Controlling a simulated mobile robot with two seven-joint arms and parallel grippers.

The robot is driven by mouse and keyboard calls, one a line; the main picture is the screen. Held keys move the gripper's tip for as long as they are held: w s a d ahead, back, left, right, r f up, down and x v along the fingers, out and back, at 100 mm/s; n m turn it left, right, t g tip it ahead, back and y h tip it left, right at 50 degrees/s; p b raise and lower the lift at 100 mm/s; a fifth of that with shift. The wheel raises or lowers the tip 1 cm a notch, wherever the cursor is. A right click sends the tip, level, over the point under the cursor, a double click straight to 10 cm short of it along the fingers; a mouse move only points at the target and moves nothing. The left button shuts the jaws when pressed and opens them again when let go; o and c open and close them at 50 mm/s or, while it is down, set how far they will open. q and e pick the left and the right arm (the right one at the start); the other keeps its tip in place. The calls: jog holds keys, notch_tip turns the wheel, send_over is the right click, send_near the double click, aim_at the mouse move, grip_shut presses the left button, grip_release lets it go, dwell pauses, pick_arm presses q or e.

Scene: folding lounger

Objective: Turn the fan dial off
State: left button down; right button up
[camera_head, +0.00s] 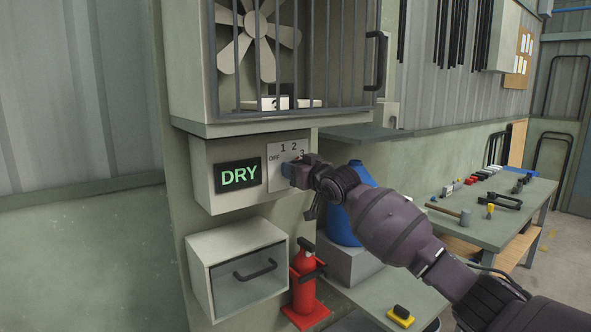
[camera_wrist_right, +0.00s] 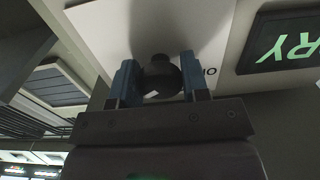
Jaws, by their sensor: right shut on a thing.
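The white dial plate (camera_head: 276,155) with OFF, 1, 2 and 3 is on the front of the control box, right of the green DRY display (camera_head: 238,175). My right gripper (camera_head: 292,173) is at the plate and hides the dial in the head view. In the right wrist view, the dark round fan dial (camera_wrist_right: 161,78) sits between the two blue fingertips of my right gripper (camera_wrist_right: 156,78), which is shut on it. A small pale mark shows on the dial, but its setting cannot be told. My left gripper is not in view.
A barred cabinet with a fan (camera_head: 258,40) is above the control box. A blue drum (camera_head: 345,222) stands behind my right arm. A workbench (camera_head: 478,232) with tools is at right.

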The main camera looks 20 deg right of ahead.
jog(key=n, duration=0.5)
jog(key=shift+d+n, duration=0.1)
jog(key=shift+n, duration=0.3)
jog(key=n, duration=0.6)
jog(key=shift+r, duration=0.1)
jog(key=n, duration=0.6)
jog(key=shift+n, duration=0.3)
jog(key=n, duration=0.5)
jog(key=shift+n, duration=0.4)
jog(key=o, duration=0.9)
jog(key=shift+s, duration=0.1)
